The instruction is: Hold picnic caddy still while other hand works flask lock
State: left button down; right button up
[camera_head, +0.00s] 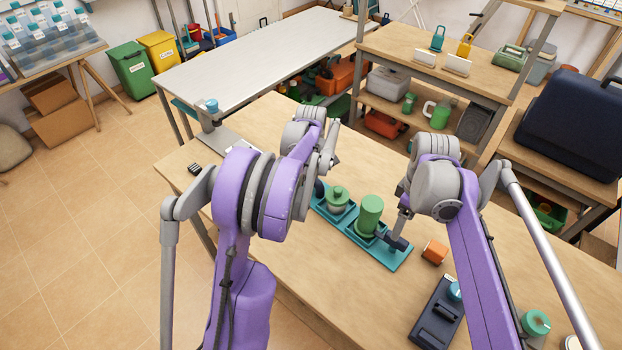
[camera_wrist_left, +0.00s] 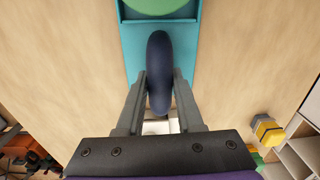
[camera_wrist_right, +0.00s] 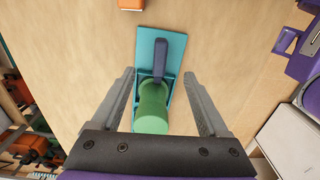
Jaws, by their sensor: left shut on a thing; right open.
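The teal picnic caddy (camera_head: 404,262) lies on the wooden table between my arms, with a dark handle at each end. A tall green flask (camera_head: 370,214) stands upright in it, beside a shorter green-lidded container (camera_head: 337,198). My left gripper (camera_wrist_left: 159,78) is shut on the dark blue handle (camera_wrist_left: 158,62) at the caddy's far left end. My right gripper (camera_wrist_right: 159,74) is open above the other end. In the right wrist view the flask (camera_wrist_right: 152,98) and the near handle (camera_wrist_right: 159,58) show between its spread fingers, apparently untouched. The flask's lock cannot be made out.
An orange block (camera_head: 435,251) lies right of the caddy. A dark blue device (camera_head: 437,313) and a green round item (camera_head: 535,323) are nearer the front right. A grey stand (camera_head: 212,125) is at the table's left. Bare table lies in front of the caddy.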

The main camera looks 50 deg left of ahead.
pick_arm(q)
jog(key=shift+c, duration=1.1)
grip_release()
jog(key=shift+r+p, duration=2.4)
jog(key=shift+r, duration=1.65)
pick_arm(e)
jog(key=r, duration=0.3)
jog(key=w+r, duration=0.1)
jog(key=r, duration=0.1)
jog(key=shift+r, duration=0.35)
